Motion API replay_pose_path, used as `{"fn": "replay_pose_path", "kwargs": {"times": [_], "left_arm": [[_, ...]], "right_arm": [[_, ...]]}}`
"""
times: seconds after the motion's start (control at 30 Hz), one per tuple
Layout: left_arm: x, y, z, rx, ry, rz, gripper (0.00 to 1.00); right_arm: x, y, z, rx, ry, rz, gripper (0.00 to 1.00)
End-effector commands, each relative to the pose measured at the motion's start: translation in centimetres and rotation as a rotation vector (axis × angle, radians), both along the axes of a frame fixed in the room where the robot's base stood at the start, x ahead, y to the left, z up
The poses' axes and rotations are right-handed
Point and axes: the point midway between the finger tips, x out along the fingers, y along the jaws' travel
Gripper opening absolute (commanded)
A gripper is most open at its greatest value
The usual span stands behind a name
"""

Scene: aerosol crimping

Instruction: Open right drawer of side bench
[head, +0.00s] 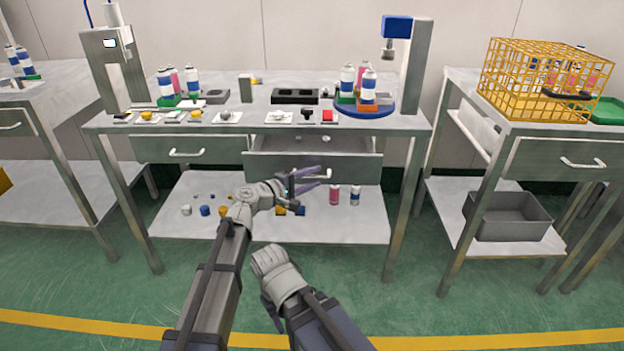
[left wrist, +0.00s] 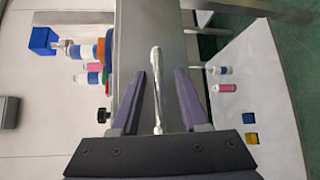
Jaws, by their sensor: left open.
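The middle bench has two drawers. Its right drawer (head: 350,165) is pulled partly out, and its inside shows from above. Its left drawer (head: 215,145) is shut. My left gripper (head: 321,177) is open at the front of the right drawer. In the left wrist view the drawer's bar handle (left wrist: 157,95) lies between the two spread purple fingers (left wrist: 156,80), with a gap on either side. In the head view the handle (head: 318,175) is partly covered by the fingers. My right arm reaches in low at the front; its gripper fingers do not show.
The bench top holds spray cans (head: 368,88), small trays and a press with a blue head (head: 397,27). Cans and small parts stand on the lower shelf (head: 345,225). A right-hand bench bears a yellow wire basket (head: 500,95). The green floor in front is clear.

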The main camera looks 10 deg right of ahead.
Motion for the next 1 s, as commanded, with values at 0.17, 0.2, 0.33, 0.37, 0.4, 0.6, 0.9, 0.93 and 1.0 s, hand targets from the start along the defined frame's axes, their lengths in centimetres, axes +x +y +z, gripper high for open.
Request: {"fn": "replay_pose_path", "kwargs": {"times": [0.17,0.2,0.33,0.37,0.4,0.6,0.9,0.93,1.0], "left_arm": [[-0.02,0.04,0.02,0.0,0.0,0.0,0.34],[-0.03,0.05,0.02,0.0,0.0,0.0,0.3],[-0.02,0.06,0.02,0.0,0.0,0.0,0.15],[-0.02,0.06,0.02,0.0,0.0,0.0,0.12],[-0.02,0.07,0.01,0.0,0.0,0.0,0.07],[-0.03,0.07,-0.01,0.001,0.0,0.0,0.0],[-0.03,0.08,-0.05,0.002,0.0,0.0,0.0],[-0.03,0.08,-0.05,0.002,0.0,0.0,0.0],[-0.03,0.07,-0.06,0.003,-0.001,-0.001,0.0]], "right_arm": [[0.0,0.0,0.01,0.0,0.0,0.0,0.5],[0.0,0.0,0.01,0.0,0.0,0.0,0.5],[0.0,0.0,0.01,0.0,0.0,0.0,0.5],[0.0,0.0,0.01,0.0,0.0,0.0,0.5],[0.0,0.0,0.01,0.0,0.0,0.0,0.5],[0.0,0.0,0.0,0.0,0.0,0.0,0.5],[0.0,0.0,-0.01,0.0,0.0,0.0,0.5],[0.0,0.0,-0.02,0.0,0.0,0.0,0.5],[0.0,0.0,-0.02,0.0,0.0,0.0,0.5]]}}
